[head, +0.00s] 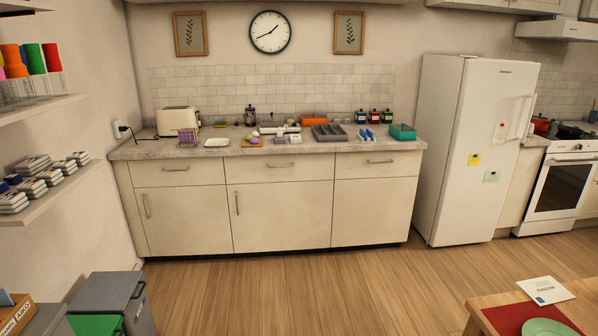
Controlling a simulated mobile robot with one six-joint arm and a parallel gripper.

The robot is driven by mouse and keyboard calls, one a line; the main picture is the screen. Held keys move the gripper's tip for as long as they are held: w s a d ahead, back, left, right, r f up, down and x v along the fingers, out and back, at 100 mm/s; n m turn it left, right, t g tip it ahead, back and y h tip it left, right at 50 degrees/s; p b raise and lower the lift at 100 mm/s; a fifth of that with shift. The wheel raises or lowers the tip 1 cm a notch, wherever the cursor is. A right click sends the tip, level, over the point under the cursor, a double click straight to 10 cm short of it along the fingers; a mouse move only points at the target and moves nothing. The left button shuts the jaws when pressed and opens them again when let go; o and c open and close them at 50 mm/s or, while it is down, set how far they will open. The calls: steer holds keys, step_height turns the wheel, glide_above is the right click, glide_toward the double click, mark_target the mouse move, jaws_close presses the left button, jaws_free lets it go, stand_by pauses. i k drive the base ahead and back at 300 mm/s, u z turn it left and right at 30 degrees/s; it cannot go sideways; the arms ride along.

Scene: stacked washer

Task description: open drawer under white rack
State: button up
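Three drawers run along the top of the cream cabinet under the counter: a left drawer (188,177), a middle drawer (262,172) and a right drawer (397,168). Each looks shut and has a horizontal bar handle. A low white object (268,130), possibly the white rack, stands on the counter above the middle drawer; it is too small to tell for sure. A small purple rack (188,137) stands above the left drawer. My gripper is not in view.
The counter (370,146) also holds a toaster (177,120), a grey divided tray (329,132) and a teal bin (403,132). Open wood floor (290,290) lies before the cabinet. Grey bins (115,297) stand lower left; a table (485,300) is lower right.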

mark_target(355, 166)
steer(key=z, duration=0.05)
steer(key=i, duration=3.45)
steer(key=u, duration=0.2)
